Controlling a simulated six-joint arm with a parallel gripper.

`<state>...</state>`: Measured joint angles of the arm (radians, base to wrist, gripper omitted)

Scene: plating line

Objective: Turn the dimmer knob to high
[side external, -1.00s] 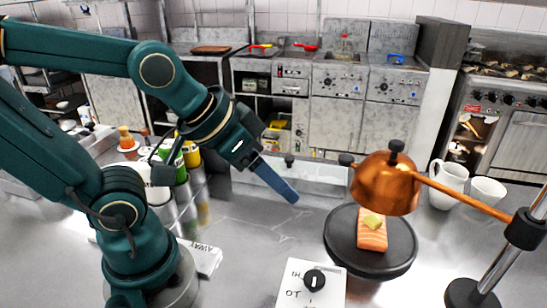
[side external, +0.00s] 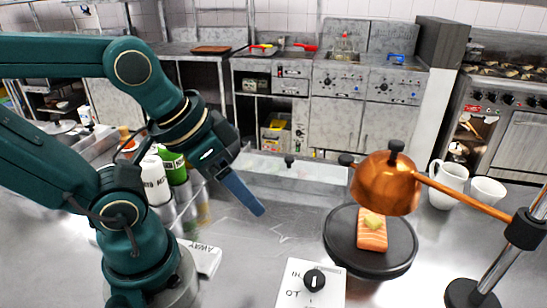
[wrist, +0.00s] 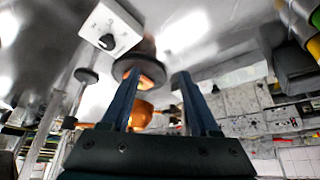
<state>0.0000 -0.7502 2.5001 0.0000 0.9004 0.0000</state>
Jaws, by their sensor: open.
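The dimmer is a white plate (side external: 297,290) with black lettering at the bottom centre of the side view. Its round black knob (side external: 314,280) has a white pointer line. The knob (wrist: 106,42) also shows at the upper left of the wrist view. My gripper (side external: 261,212) is in the air, up and left of the dimmer in the side view, apart from it. In the wrist view my gripper (wrist: 158,75) has its two blue fingers spread with nothing between them.
A copper lamp (side external: 385,183) on a stand (side external: 474,293) hangs over a dark round plate (side external: 345,255) with salmon (side external: 371,238), right of the dimmer. Bottles (side external: 172,165) stand by my arm. A white card (side external: 205,257) lies left. The counter between card and dimmer is clear.

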